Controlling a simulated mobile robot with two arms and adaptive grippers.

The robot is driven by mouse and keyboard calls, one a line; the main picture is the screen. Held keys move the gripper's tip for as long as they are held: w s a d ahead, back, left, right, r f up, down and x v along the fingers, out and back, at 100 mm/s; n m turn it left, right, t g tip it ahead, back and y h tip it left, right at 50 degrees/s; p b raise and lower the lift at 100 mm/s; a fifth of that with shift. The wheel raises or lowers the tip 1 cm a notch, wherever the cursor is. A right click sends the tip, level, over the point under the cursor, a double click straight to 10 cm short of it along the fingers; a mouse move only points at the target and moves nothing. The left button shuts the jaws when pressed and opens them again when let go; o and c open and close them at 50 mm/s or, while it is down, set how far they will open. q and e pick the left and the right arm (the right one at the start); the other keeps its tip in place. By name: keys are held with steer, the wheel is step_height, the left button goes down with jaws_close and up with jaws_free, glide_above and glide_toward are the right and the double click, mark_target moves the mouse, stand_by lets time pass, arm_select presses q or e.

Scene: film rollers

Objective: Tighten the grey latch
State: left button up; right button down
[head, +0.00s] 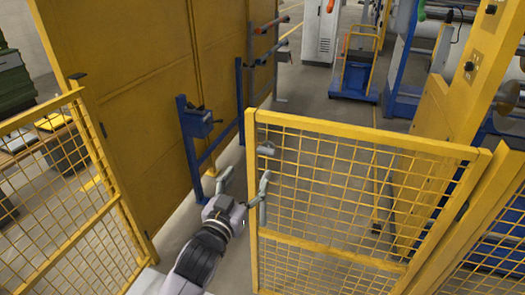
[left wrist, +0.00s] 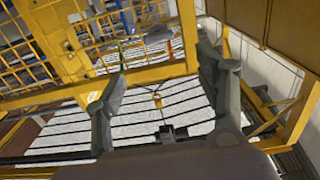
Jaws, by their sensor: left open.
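The grey latch (head: 267,150) is a small rounded grey piece near the top of the left upright of a yellow mesh gate (head: 365,143). It also shows in the left wrist view as a grey oval (left wrist: 158,34) beyond my fingers. My left gripper (head: 246,174) is open, with its two fingers spread and nothing between them. It is just below the latch in the head view, with its right finger overlapping the gate's left upright. I cannot tell whether that finger touches the gate. In the left wrist view the open fingers (left wrist: 160,68) frame the space below the latch.
A tall yellow wall panel (head: 150,90) stands at the left, with a blue stand (head: 198,140) along it. Another yellow mesh fence (head: 65,180) is at the far left. A blue trolley (head: 355,75) stands at the back. Grey floor shows between the wall and the gate.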

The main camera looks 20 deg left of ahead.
mark_target(265, 152)
arm_select(q)
steer(key=w, duration=0.4)
steer(key=w+p, duration=0.1)
steer(key=w, duration=0.3)
steer(key=w+p, duration=0.1)
steer(key=w, duration=0.4)
steer(key=shift+w+d, duration=0.1)
steer(key=shift+d, duration=0.25)
arm_select(e)
steer(key=r, duration=0.1)
steer(key=d+r, duration=0.1)
steer(key=r, duration=0.1)
steer(key=shift+d, duration=0.15)
arm_select(q)
steer(key=c, duration=1.2)
steer(key=shift+o, duration=0.2)
arm_select(e)
steer(key=shift+a, duration=0.25)
